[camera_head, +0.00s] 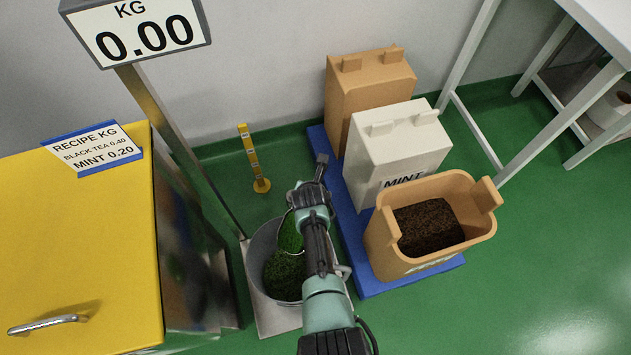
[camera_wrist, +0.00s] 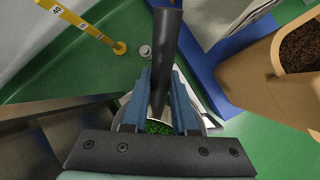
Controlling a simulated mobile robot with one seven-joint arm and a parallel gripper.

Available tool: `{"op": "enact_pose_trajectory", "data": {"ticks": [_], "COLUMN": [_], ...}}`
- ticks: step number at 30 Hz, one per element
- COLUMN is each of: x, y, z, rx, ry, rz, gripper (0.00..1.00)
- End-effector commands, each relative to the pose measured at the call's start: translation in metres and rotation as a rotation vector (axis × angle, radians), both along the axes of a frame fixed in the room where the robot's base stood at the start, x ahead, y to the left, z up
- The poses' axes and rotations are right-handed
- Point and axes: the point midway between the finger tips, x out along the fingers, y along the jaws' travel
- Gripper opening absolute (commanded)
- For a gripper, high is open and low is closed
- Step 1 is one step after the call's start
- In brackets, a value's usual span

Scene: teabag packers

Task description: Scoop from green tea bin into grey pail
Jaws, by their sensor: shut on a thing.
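My gripper (camera_head: 310,194) is shut on the dark handle of a scoop (camera_head: 321,168), above the rim of the grey pail (camera_head: 258,243). Bright green leaves (camera_head: 290,234) show beside the gripper, apparently in the scoop's bowl. Darker green leaves (camera_head: 285,276) lie in the pail. My arm hides the pail's right side. In the wrist view the scoop handle (camera_wrist: 167,50) runs between my fingers, with a little green showing below. I see no open bin of green leaves; the open tan bin (camera_head: 381,245) holds dark brown leaves.
A closed white MINT bin (camera_head: 395,150) and a closed tan bin (camera_head: 362,100) stand behind the open one, on a blue base (camera_head: 378,285). The scale display (camera_head: 140,32) reads 0.00. A yellow-topped cabinet (camera_head: 80,240) is left; a yellow marked post (camera_head: 250,158) stands behind the pail.

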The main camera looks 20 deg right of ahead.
Motion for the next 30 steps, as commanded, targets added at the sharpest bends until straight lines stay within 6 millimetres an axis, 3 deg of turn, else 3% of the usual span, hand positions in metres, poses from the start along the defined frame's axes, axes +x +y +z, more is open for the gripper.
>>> {"op": "enact_pose_trajectory", "data": {"ticks": [4, 30], "x": [-0.008, -0.044], "y": [0.008, 0.043], "z": [0.012, 0.03], "rx": [-0.079, -0.331], "ry": [-0.085, -0.351], "rz": [0.004, 0.002], "gripper": [0.0, 0.0]}}
